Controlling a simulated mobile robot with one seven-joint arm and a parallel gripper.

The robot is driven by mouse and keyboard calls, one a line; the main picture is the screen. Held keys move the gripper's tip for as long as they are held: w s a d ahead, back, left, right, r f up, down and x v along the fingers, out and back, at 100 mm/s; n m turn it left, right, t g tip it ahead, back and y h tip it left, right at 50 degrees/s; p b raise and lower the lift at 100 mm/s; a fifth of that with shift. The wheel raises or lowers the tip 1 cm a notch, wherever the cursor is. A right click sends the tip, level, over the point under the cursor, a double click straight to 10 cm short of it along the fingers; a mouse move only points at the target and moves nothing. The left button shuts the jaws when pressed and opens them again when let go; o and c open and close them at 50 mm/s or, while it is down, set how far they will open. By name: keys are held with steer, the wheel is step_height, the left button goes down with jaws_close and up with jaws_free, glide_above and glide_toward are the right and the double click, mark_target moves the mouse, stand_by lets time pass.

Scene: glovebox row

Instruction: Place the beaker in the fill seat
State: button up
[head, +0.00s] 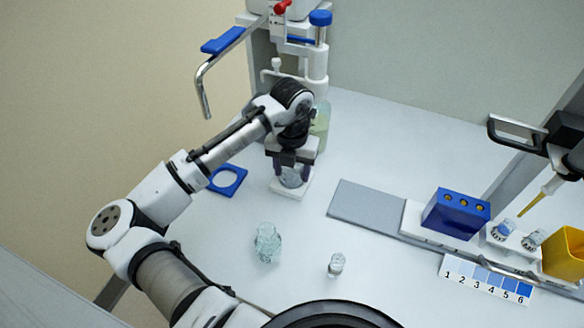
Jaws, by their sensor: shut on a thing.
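My gripper (291,171) points down at the foot of the white dispenser stand, its dark fingers shut around a clear glass beaker (291,180). The beaker looks upright, and the fingers hide part of it. It is over a small white block (283,191) that looks like the fill seat. I cannot tell whether the beaker's base touches it.
A blue square holder with a round hole (240,183) lies to the left. Clear glassware (267,243) and a small glass piece (336,265) stand in front. A greenish bottle (321,123) is behind. A grey strip (365,205) and a blue rack (455,215) are to the right.

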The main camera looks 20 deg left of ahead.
steer(key=shift+f, duration=0.15)
steer(key=o, duration=0.9)
steer(key=shift+o, duration=0.2)
step_height(320, 180, up, 12)
steer(key=b, duration=0.1)
steer(key=shift+r, duration=0.2)
